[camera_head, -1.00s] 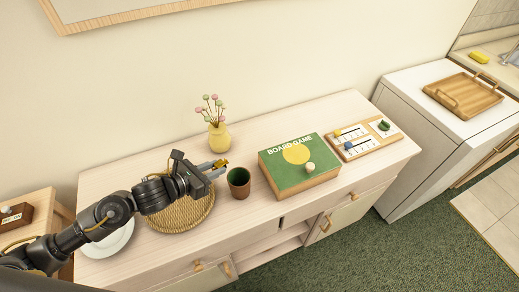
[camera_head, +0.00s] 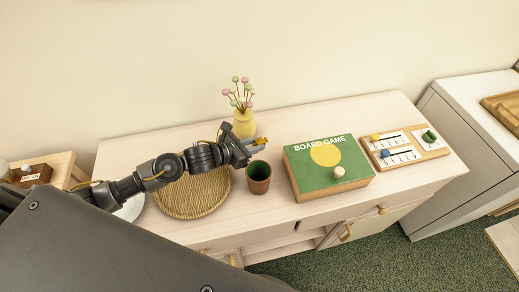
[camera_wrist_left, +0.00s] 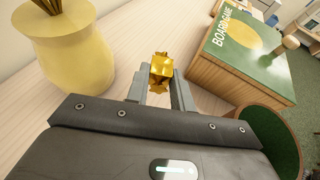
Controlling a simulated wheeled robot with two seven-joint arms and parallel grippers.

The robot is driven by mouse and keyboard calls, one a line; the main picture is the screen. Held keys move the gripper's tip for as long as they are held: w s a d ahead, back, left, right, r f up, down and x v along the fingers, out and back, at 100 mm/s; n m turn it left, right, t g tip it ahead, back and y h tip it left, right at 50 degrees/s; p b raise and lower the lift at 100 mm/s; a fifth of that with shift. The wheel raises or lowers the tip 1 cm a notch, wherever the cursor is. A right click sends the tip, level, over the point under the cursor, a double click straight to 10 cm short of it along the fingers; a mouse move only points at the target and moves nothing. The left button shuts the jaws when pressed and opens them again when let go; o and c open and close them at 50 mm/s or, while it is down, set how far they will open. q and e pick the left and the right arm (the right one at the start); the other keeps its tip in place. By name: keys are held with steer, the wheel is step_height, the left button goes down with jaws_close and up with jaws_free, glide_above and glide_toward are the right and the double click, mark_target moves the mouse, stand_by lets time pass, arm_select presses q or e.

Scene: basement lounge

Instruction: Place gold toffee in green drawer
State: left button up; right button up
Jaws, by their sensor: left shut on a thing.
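My left gripper (camera_head: 254,145) is shut on the gold toffee (camera_head: 262,141), above the cabinet top between the yellow vase and the brown cup. In the left wrist view the shiny crumpled toffee (camera_wrist_left: 161,70) sits between the two fingertips (camera_wrist_left: 160,88). The green thing with a knob is a box marked "BOARD GAME" (camera_head: 309,174), with wooden sides, a yellow disc and a pale round knob (camera_head: 338,172). It stands to the right of the gripper, apart from it. I see no open gap in the box. My right gripper is not in view.
The brown cup with a green inside (camera_head: 258,183) stands between gripper and box. The yellow vase with flowers (camera_head: 244,124) is behind the gripper, and a woven mat (camera_head: 190,204) lies under my arm. A slider board (camera_head: 416,143) is at right. Bare cabinet top shows before the cup.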

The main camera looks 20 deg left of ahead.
mark_target(256, 155)
arm_select(q)
steer(key=shift+w, duration=0.1)
steer(key=shift+f, duration=0.25)
steer(key=f+b, duration=0.1)
steer(key=w+f+b, duration=0.1)
steer(key=f, duration=0.1)
steer(key=w+f+b, duration=0.1)
steer(key=f, duration=0.1)
steer(key=shift+s+r, duration=0.15)
steer(key=shift+s, duration=0.05)
steer(key=shift+s+r, duration=0.15)
steer(key=o, duration=0.5)
steer(key=shift+f, duration=0.2)
steer(key=o, duration=0.5)
steer(key=shift+c, duration=0.2)
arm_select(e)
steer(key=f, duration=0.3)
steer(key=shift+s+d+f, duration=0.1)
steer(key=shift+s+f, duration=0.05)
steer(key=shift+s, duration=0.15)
